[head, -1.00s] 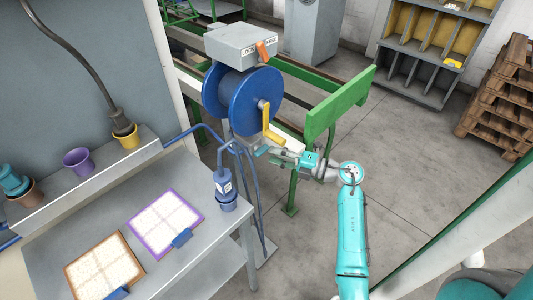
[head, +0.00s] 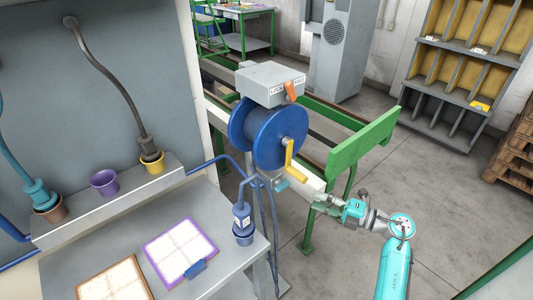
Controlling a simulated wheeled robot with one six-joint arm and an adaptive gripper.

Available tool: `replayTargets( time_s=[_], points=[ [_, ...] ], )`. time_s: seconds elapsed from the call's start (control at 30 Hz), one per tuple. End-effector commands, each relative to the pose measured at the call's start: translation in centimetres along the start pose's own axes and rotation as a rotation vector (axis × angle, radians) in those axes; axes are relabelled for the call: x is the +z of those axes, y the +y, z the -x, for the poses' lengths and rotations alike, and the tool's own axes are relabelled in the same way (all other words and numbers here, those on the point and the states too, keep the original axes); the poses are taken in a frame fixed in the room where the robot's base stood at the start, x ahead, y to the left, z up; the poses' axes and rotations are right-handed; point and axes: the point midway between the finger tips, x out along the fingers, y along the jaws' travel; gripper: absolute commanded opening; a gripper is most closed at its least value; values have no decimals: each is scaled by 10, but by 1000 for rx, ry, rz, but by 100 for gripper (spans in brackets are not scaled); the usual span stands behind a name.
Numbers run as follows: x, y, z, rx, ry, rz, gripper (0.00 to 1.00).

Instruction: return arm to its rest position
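My arm (head: 393,268) reaches up from the lower right, and its wrist bends left. My gripper (head: 322,203) points left, in front of the green rail and to the lower right of the blue reel (head: 268,138). The reel's yellow crank handle (head: 291,160) hangs at its right side, apart from the gripper. I see nothing held, but the fingers are too small to tell whether they are open or shut.
A green barrier plate (head: 362,148) stands close behind my wrist. Floor is clear at right.

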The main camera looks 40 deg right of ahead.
Motion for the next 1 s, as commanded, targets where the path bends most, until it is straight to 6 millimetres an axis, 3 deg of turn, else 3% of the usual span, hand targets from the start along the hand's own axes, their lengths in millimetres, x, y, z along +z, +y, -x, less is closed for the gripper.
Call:
replayTargets(
  time_s=[0.2,0.33,0.5,0.67,0.8,1.0],
  points=[
    [-2,0,-1,4,1,-2,36],
    [-22,1,-12,53,10,-21,36],
    [-84,9,-37,210,25,-103,36],
    [-146,22,-46,365,17,-226,36],
    [-191,32,-41,471,-8,-362,36],
    [-243,39,-19,564,-69,-587,36]
  ],
)
